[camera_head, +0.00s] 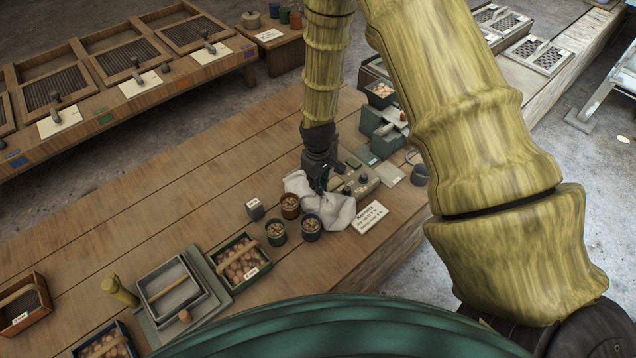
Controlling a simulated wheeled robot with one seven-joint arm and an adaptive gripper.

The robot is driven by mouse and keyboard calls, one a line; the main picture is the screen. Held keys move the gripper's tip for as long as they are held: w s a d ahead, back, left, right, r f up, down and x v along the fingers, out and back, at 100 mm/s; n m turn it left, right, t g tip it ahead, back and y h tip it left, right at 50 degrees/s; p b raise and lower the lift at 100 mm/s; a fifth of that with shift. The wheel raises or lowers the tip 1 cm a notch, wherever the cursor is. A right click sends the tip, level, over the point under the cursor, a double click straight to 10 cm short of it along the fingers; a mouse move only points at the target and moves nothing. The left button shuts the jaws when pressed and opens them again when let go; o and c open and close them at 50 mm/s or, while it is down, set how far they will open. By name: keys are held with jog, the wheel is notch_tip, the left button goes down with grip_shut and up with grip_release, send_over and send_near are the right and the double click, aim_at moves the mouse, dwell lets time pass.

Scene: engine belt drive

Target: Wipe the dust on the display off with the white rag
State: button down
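The white rag (338,211) lies crumpled on the wooden table, at the near left side of a small grey-green control box with dark knobs (364,186). My gripper (321,186) points down into the middle of the rag, and cloth shows on both sides of its fingers. The fingertips are small and dark here, so I cannot tell whether they are closed on the cloth. No surface is clear enough for me to name it as the display, and I see no dust at this size.
Cups of small round things (276,232) stand close to the rag's near side. A lettered card (370,217) lies right of it. A crate of round items (238,264) and a grey tray (170,287) stand nearer. The table's left middle (150,205) is clear.

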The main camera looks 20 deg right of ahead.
jog(key=c, duration=0.6)
grip_release()
jog(key=shift+c, duration=0.2)
jog(key=shift+f, duration=0.15)
